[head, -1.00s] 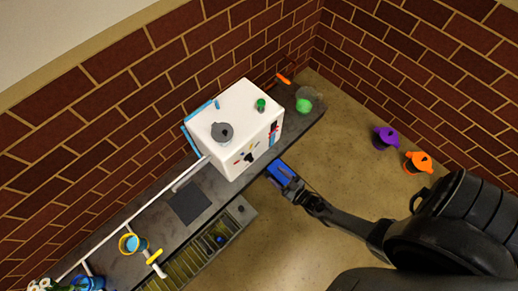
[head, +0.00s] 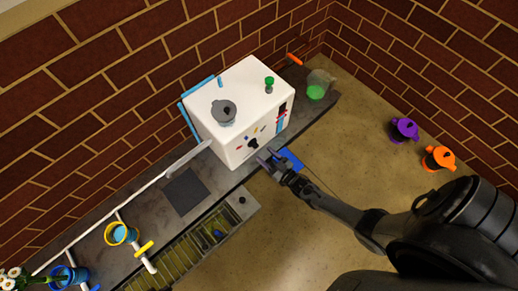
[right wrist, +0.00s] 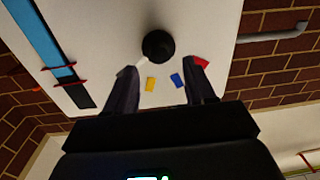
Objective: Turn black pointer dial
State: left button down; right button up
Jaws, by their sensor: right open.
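The black pointer dial (head: 253,143) is on the front face of a white box (head: 250,95), with small coloured marks around it. In the right wrist view the dial (right wrist: 158,46) appears as a round black knob. A white mark touches or lies beside its lower left, and yellow, blue and red marks lie below and right. My right gripper (head: 264,157) is open in front of the box, close to the dial. In the right wrist view its two fingers (right wrist: 162,82) are spread, with the dial beyond and between their tips, apparently untouched. My left gripper is not in view.
A grey-knobbed lid (head: 224,112) and green knob (head: 269,84) are on the box top. A blue piece (head: 290,159) sits by the gripper. A green-filled clear container (head: 317,88), yellow cup (head: 121,234) and slotted tray (head: 190,245) are along the dark counter (head: 150,205).

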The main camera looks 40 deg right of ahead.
aim_at(254, 145)
jog(key=w+b, duration=0.1)
jog(key=w, duration=0.4)
jog(key=shift+b, duration=0.35)
jog(key=shift+s, duration=0.1)
grip_shut()
